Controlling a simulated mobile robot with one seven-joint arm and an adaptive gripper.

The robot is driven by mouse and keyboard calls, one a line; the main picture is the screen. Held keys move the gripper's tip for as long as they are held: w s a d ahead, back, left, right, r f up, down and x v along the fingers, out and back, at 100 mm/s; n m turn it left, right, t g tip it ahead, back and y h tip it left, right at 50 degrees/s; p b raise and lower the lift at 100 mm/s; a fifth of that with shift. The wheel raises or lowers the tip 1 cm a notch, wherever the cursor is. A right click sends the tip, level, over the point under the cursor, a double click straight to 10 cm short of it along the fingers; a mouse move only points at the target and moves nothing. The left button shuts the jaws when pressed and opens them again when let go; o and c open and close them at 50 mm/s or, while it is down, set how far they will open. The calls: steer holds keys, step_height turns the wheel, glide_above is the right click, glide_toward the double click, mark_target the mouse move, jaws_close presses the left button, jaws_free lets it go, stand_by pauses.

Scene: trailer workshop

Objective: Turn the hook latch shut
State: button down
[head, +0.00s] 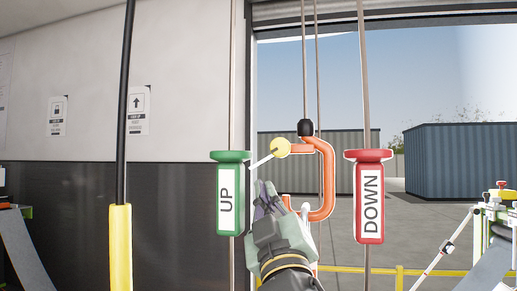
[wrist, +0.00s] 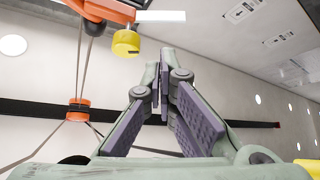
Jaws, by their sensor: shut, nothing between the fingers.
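The orange hook (head: 327,178) hangs in the middle of the head view, its open side to the left. A yellow round knob (head: 281,147) sits at its upper end. A thin white latch bar (head: 262,160) reaches down and left from the knob, away from the lower arm, so the hook's mouth stands open. My gripper (head: 265,190) is shut and empty, pointing up just below the bar and left of the mouth. In the wrist view my fingertips (wrist: 160,60) are close together, below and right of the yellow knob (wrist: 126,42) and below the white bar (wrist: 160,16). Contact cannot be told.
A green UP handle (head: 230,193) hangs close to the left of my gripper, and a red DOWN handle (head: 370,196) hangs right of the hook. A black and yellow pole (head: 121,230) stands at the left. A yellow railing (head: 420,272) crosses the doorway behind.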

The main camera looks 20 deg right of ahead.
steer(key=p+x, duration=0.4)
steer(key=x, duration=0.9)
steer(key=shift+w+r+p, duration=0.2)
steer(key=shift+w+p, duration=0.05)
steer(key=shift+p, duration=0.05)
